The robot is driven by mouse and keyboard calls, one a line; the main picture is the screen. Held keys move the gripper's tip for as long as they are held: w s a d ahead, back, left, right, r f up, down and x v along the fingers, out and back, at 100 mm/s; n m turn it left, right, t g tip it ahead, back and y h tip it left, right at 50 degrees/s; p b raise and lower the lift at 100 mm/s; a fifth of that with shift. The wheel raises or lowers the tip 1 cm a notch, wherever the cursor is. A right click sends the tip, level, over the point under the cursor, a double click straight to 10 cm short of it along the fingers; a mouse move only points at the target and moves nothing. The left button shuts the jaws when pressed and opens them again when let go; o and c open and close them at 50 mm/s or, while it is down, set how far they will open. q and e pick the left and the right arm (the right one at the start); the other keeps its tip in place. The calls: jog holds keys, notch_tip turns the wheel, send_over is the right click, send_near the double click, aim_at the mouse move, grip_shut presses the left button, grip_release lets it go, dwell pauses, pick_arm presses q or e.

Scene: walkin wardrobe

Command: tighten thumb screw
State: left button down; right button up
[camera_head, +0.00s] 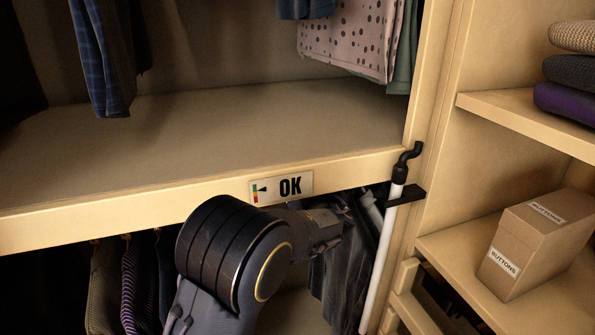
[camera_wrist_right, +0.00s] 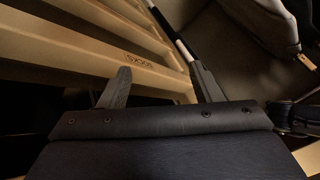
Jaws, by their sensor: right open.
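I cannot make out a thumb screw in either view. A small plate reading OK (camera_head: 281,188), with a coloured scale and black pointer, is on the shelf's front edge. A white pole with a black crank-like hook (camera_head: 407,160) stands against the upright, in a black bracket (camera_head: 404,195). My right arm reaches up below the plate; its fingers are not clear in the head view. In the right wrist view my right gripper (camera_wrist_right: 160,86) is open and apparently empty. The pole (camera_wrist_right: 186,50) runs down toward its right finger; contact cannot be told. My left gripper is out of view.
Clothes hang below the shelf (camera_head: 230,125), close around my right arm. Wooden drawers, one labelled SOCKS (camera_wrist_right: 139,60), lie beyond the left finger in the wrist view. A BUTTONS box (camera_head: 535,245) and folded knitwear (camera_head: 572,72) sit on the right shelves.

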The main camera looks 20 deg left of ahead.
dwell(0.4)
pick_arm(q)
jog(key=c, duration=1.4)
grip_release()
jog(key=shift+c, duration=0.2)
